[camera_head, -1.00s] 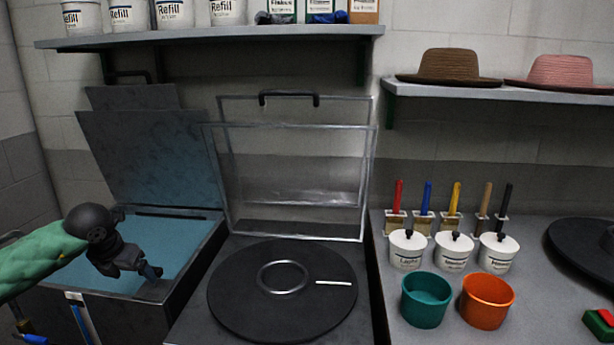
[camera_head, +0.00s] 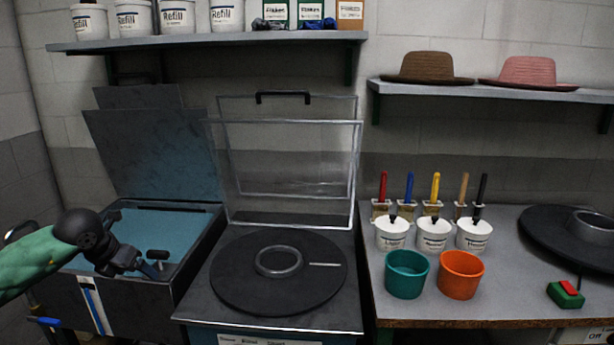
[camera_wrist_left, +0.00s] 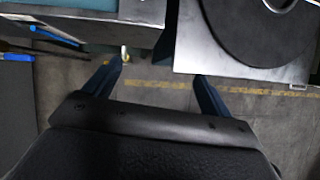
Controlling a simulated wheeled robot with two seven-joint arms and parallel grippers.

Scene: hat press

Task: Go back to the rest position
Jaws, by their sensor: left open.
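My left gripper (camera_head: 160,270) shows at the left in the head view, at the end of my green-sleeved arm, in front of the open bin with the blue inside (camera_head: 180,229). In the left wrist view its two blue fingers (camera_wrist_left: 160,82) are spread wide with nothing between them. Floor and the front edges of the bin and the press show beyond them. My right gripper is not in the head view.
The press with a round black plate (camera_head: 230,285) and raised clear lid (camera_head: 290,175) stands in the middle. A teal cup (camera_head: 406,276), an orange cup (camera_head: 460,276), white pots and brushes stand on the right table (camera_head: 520,300). A green box with a red button (camera_head: 566,294) lies there.

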